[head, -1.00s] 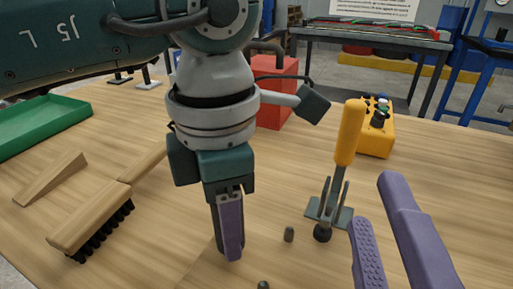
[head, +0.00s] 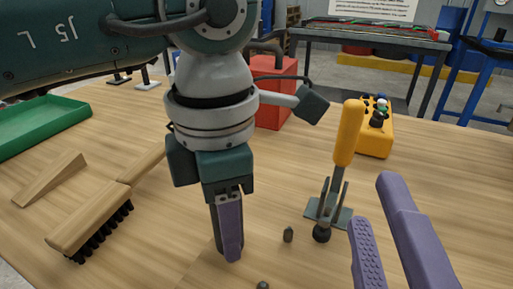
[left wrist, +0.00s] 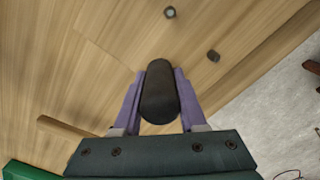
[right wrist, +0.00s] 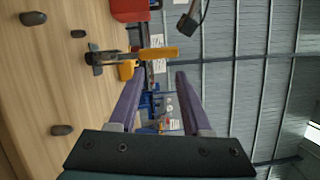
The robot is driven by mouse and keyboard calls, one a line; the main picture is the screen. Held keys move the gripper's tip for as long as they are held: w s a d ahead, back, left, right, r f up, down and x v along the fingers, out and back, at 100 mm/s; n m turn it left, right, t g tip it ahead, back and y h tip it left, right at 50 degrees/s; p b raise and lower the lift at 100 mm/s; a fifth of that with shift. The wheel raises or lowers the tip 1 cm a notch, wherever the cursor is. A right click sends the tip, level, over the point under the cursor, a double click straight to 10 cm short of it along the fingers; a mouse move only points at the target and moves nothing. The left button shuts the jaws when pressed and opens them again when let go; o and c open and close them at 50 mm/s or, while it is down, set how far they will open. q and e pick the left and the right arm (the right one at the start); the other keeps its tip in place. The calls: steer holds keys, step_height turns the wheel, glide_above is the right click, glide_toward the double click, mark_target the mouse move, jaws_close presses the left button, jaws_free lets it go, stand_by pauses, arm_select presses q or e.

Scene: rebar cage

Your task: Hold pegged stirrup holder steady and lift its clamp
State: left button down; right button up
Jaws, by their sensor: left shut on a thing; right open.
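The clamp (head: 328,212) stands on the wooden table right of centre in the head view, with its yellow-orange handle (head: 349,133) upright. It also shows in the right wrist view, with its handle (right wrist: 158,53) sideways in the picture. My left gripper (head: 229,250) points down left of the clamp, apart from it. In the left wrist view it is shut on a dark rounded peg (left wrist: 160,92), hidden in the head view. My right gripper (head: 375,200) is open and empty, to the right of the clamp and in front of its handle. I cannot make out the holder's full outline.
Short dark pegs (head: 288,235) stand near the clamp. A brush (head: 95,220), a wooden wedge (head: 50,180) and a green tray (head: 45,122) lie at the left. A red box (head: 273,92) and a yellow control box (head: 375,138) stand behind.

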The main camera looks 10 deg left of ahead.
steer(key=shift+d+r, duration=0.1)
steer(key=shift+c, duration=0.7)
steer(key=d+r+n+t, duration=0.1)
steer(key=n, duration=0.2)
steer(key=d+r+n+t+y, duration=0.1)
steer(key=r+n, duration=0.1)
steer(key=n, duration=0.2)
steer(key=d+r+n+t+y, duration=0.1)
steer(key=n, duration=0.2)
steer(key=shift+d+r+n, duration=0.3)
steer(key=shift+d+r, duration=0.05)
jaws_close()
steer(key=shift+s+d+f+m+g+y, duration=0.55)
steer(key=shift+m+g+y, duration=1.1)
steer(key=shift+m, duration=4.3)
steer(key=shift+s+a+f+m+g+y, duration=0.2)
steer(key=shift+f+m+g+y, duration=1.05)
steer(key=shift+m, duration=4.65)
steer(key=shift+s+d+f+m+g+y, duration=0.4)
steer(key=shift+m+g+y, duration=1.6)
steer(key=shift+m, duration=3.95)
steer(key=shift+r+t+y, duration=0.1)
steer(key=shift+t+y, duration=0.4)
